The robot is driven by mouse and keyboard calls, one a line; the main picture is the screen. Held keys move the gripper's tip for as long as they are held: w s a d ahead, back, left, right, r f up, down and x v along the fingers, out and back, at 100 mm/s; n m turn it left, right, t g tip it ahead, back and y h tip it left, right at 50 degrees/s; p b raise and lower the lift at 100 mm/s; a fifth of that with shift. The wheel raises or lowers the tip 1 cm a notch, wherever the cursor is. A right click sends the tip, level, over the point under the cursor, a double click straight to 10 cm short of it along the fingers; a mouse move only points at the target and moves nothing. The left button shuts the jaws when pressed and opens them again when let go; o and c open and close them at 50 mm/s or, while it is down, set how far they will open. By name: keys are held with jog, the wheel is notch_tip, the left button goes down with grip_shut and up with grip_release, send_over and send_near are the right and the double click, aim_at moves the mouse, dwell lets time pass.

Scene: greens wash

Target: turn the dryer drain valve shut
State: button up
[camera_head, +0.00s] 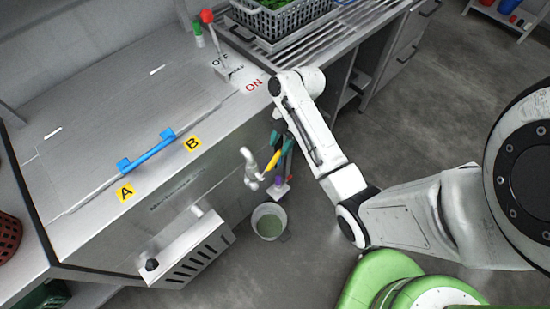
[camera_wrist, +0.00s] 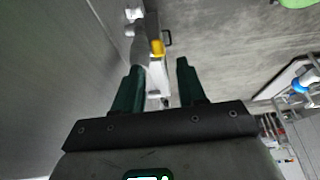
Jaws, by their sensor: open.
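The drain valve's yellow handle (camera_head: 270,158) slants beside a pale drain pipe (camera_head: 250,168) at the front of the steel dryer. My gripper (camera_head: 281,148) has dark green fingers and is right beside the handle, partly overlapping it in the head view. In the wrist view my gripper (camera_wrist: 160,66) is open, with the yellow handle (camera_wrist: 157,47) showing ahead, between the fingers' lines, nearer the left one. Pale pipe parts (camera_wrist: 134,14) lie beyond it. I cannot tell whether the fingers touch the handle.
A bucket of greenish water (camera_head: 268,222) stands on the floor below the pipe. The dryer lid has a blue handle (camera_head: 147,152). A red-knobbed lever (camera_head: 207,17) stands near the ON and OFF marks. A slotted box (camera_head: 188,250) juts from the front. Floor to the right is open.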

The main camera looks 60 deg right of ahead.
aim_at(275, 157)
jog(key=x, duration=0.8)
jog(key=shift+c, duration=0.4)
grip_shut()
